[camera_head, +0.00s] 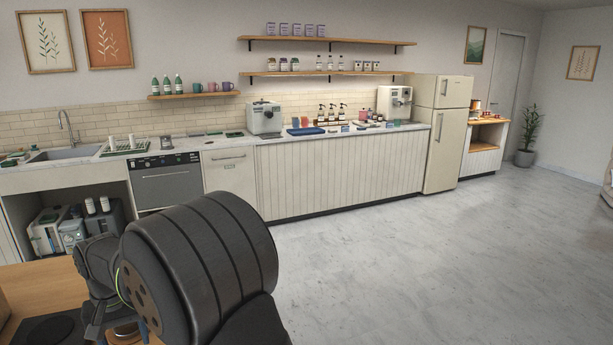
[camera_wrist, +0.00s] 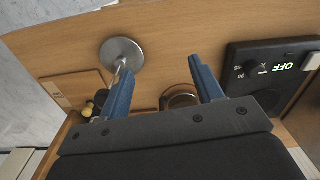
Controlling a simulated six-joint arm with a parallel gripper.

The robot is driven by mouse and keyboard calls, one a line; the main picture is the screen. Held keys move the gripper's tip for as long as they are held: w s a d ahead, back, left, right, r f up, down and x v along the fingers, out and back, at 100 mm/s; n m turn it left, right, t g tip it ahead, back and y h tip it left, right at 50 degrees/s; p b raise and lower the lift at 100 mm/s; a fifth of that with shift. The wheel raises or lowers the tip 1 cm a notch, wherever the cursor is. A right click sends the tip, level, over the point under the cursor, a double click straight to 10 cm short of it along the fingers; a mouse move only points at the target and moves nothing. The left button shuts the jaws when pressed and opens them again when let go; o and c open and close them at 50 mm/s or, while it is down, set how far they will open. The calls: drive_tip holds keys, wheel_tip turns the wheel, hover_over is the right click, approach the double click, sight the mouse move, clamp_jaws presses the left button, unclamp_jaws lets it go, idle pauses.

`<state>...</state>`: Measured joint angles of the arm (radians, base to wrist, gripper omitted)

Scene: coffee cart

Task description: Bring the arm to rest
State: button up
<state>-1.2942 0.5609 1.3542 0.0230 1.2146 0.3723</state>
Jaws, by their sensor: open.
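My gripper (camera_wrist: 165,82) is open over the wooden cart top (camera_wrist: 165,30), with its two blue fingers apart. In the head view my gripper (camera_head: 120,333) is at the lower left, low over the wooden top (camera_head: 45,285), largely hidden behind my dark arm.
In the wrist view a round metal disc (camera_wrist: 121,54) with a thin rod lies near the left finger. A black device (camera_wrist: 268,65) with a dial and "OFF" is at right. In the head view a long counter (camera_head: 340,165) runs along the wall, with clear floor (camera_head: 420,260) before it.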

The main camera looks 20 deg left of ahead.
wheel_tip(320, 180, down, 8)
drive_tip(key=shift+f, duration=0.25)
drive_tip(key=shift+w+r, duration=0.1)
drive_tip(key=shift+r, duration=0.85)
drive_tip(key=shift+o, duration=0.4)
